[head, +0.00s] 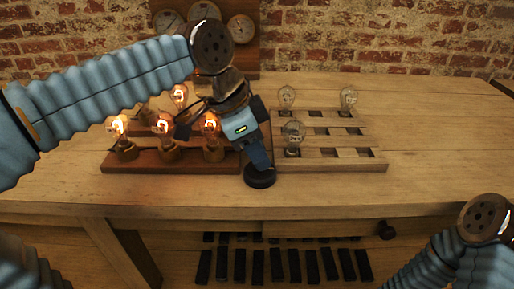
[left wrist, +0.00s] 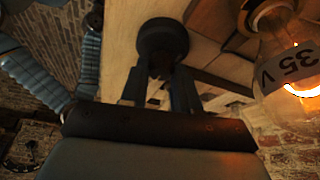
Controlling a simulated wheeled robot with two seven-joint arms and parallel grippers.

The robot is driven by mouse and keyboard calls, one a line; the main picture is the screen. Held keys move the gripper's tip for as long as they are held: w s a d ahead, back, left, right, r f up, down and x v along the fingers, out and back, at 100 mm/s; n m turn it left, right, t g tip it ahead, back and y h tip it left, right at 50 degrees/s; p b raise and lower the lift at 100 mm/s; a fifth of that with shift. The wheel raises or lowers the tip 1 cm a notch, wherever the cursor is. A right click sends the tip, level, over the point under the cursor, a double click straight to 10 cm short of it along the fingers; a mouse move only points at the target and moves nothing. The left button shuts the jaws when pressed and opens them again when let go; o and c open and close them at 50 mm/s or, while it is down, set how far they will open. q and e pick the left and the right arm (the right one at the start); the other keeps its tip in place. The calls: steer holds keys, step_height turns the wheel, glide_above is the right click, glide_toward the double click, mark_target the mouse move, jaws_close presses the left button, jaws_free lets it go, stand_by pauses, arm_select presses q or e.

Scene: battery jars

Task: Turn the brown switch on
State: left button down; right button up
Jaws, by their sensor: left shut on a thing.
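My left gripper (head: 258,163) reaches down at the front of the table, between the brown board (head: 170,167) and the pale board (head: 335,165). Its fingers are shut on a black round knob (head: 260,180) at the brown board's front right corner. The left wrist view shows the knob (left wrist: 163,38) at the tips of my left gripper (left wrist: 160,85). No switch of brown colour shows clearly; whether this knob is the brown switch I cannot tell. Bulbs (head: 210,123) on the brown board are lit. My right gripper is out of view.
Unlit bulbs (head: 293,135) stand on the pale board, right of my left gripper. A gauge panel (head: 241,52) stands behind. The table's right side is clear.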

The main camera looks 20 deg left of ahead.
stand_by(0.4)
arm_select(q)
steer(key=c, duration=0.8)
jaws_free()
steer(key=shift+p+v, duration=0.7)
steer(key=shift+v, duration=6.25)
steer(key=shift+a, duration=0.1)
